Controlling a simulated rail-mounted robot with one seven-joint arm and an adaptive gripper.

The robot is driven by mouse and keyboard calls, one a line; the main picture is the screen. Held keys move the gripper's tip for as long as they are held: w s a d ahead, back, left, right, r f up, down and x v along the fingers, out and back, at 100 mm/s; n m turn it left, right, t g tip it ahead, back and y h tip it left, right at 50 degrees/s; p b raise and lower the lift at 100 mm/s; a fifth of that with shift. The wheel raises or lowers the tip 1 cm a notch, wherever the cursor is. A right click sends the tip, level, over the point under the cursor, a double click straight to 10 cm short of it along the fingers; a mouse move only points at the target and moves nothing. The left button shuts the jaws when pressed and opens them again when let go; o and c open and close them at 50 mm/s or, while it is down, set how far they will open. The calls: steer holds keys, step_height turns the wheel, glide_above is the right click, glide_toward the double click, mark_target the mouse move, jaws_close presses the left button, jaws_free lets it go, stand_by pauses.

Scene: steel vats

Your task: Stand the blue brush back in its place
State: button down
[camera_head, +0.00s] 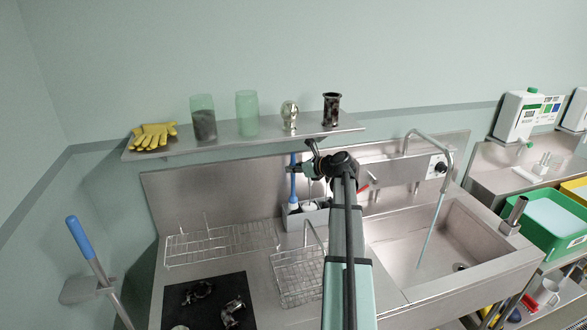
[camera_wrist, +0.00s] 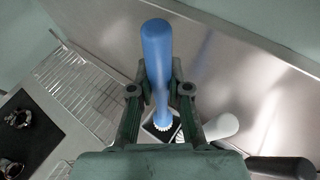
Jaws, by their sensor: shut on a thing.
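The blue brush (camera_head: 293,180) is close to upright over the left part of a grey holder (camera_head: 318,218) at the back of the steel counter. My gripper (camera_head: 299,168) is shut on its blue handle; in the wrist view, the handle (camera_wrist: 157,62) stands between my two fingers (camera_wrist: 160,90). The brush's white lower end sits over a dark, square compartment (camera_wrist: 148,131) of the holder. I cannot tell how far inside the compartment it is. A white-handled tool (camera_wrist: 221,127) stands just right of it, and a dark handle (camera_wrist: 280,168) lies further right.
A shelf (camera_head: 225,142) with gloves, jars and metal parts runs above. Wire baskets (camera_head: 300,277) and a black mat (camera_head: 208,304) lie to the left and front. The sink (camera_head: 440,245) and its tap are to the right. The steel backsplash (camera_head: 215,185) is close behind.

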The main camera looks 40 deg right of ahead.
mark_target(294, 195)
steer(key=shift+f+b, duration=1.45)
steer(key=shift+f, duration=2.9)
steer(key=c, duration=1)
jaws_free()
steer(key=shift+c, duration=0.2)
steer(key=v, duration=1.2)
